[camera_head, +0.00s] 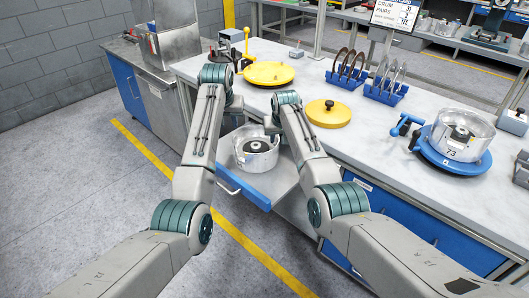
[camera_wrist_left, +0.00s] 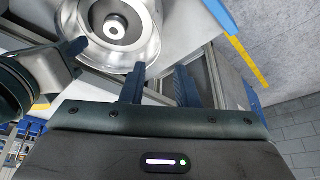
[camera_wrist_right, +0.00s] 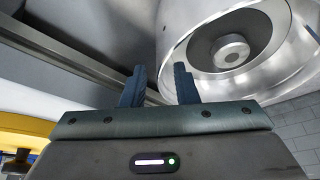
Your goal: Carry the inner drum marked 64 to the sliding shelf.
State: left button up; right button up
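A shiny metal drum (camera_head: 256,158) with a dark hub stands upright over the pulled-out sliding shelf (camera_head: 285,184), near the bench side. No number is readable on it. The drum also fills the top of the left wrist view (camera_wrist_left: 148,48) and the upper right of the right wrist view (camera_wrist_right: 285,75). My left gripper (camera_wrist_left: 158,88) is open, one finger at the drum's rim. My right gripper (camera_wrist_right: 158,88) is open, one finger close to the drum's wall. I cannot tell whether either finger touches. In the head view, my arms largely hide both grippers.
The shelf has a blue front (camera_head: 244,190). Floor beyond it is clear.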

jog(key=shift+r, duration=0.2)
pick_arm(q)
jog(key=shift+v, duration=0.8)
pick_arm(e)
jog(key=v, duration=1.1)
jog(key=shift+s+r, duration=0.25)
